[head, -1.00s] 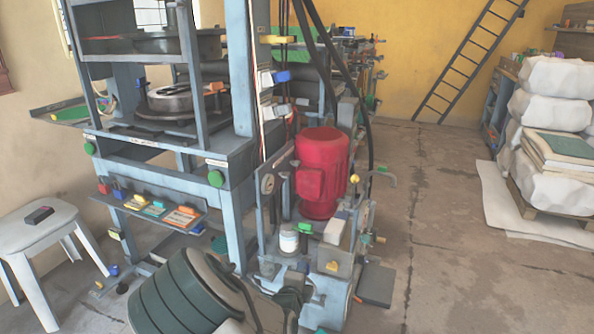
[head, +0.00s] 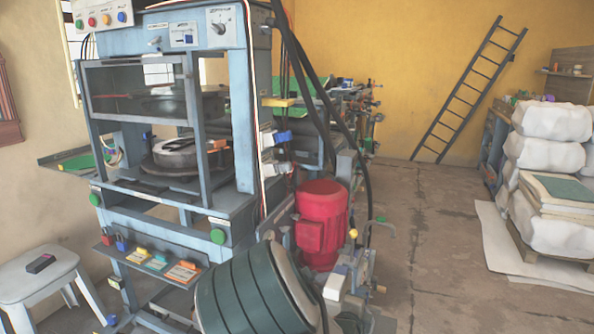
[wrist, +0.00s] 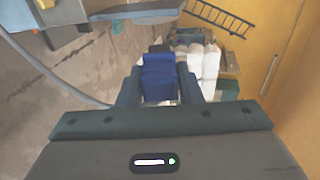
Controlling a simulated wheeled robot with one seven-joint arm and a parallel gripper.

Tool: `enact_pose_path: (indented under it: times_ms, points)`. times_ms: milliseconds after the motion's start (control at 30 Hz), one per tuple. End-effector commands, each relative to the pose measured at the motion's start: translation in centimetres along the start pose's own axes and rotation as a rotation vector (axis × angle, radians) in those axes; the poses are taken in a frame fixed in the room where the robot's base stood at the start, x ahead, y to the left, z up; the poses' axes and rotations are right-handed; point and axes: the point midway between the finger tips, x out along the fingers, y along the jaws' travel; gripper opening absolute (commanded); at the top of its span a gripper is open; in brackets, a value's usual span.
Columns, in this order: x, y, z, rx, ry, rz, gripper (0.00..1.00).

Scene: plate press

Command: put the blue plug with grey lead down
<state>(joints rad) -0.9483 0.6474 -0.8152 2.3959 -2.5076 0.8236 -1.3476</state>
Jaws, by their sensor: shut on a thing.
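My gripper (wrist: 158,92) shows in the wrist view, its two dark fingers closed on the sides of a blue plug (wrist: 158,78). The plug is held clear, with the floor and wall far behind it. A grey cable (wrist: 45,72) curves from the upper left toward the gripper; I cannot tell whether it joins the plug. In the head view my dark arm link is low in front of the press, and the gripper and plug are hidden or out of frame.
The press (head: 222,190) stands left of centre, with a sloped shelf (head: 195,287) of small coloured items. A red motor (head: 321,225) stands beside it. A white stool (head: 60,270) bears a dark block (head: 41,263). Wrapped stacks (head: 545,160) stand right; floor between is open.

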Motion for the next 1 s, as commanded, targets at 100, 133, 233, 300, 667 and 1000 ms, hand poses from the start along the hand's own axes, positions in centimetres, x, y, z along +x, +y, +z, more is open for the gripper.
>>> enact_pose_path:
  times_ms: [100, 133, 233, 300, 667, 1000]
  points:
    - [-0.7, -3.0, 0.0, 0.011, 0.045, 0.000, 0.09]
    - [-0.8, -3.4, 0.0, 0.014, 0.056, 0.000, 0.09]
    - [-1.2, -4.8, 0.0, 0.024, 0.094, -0.001, 0.09]
    - [-1.5, -5.7, -0.1, 0.030, 0.121, 0.000, 0.09]
    - [-3.3, -10.1, -0.3, 0.066, 0.256, -0.001, 0.09]
    - [-5.4, -13.2, -0.6, 0.098, 0.376, 0.000, 0.09]
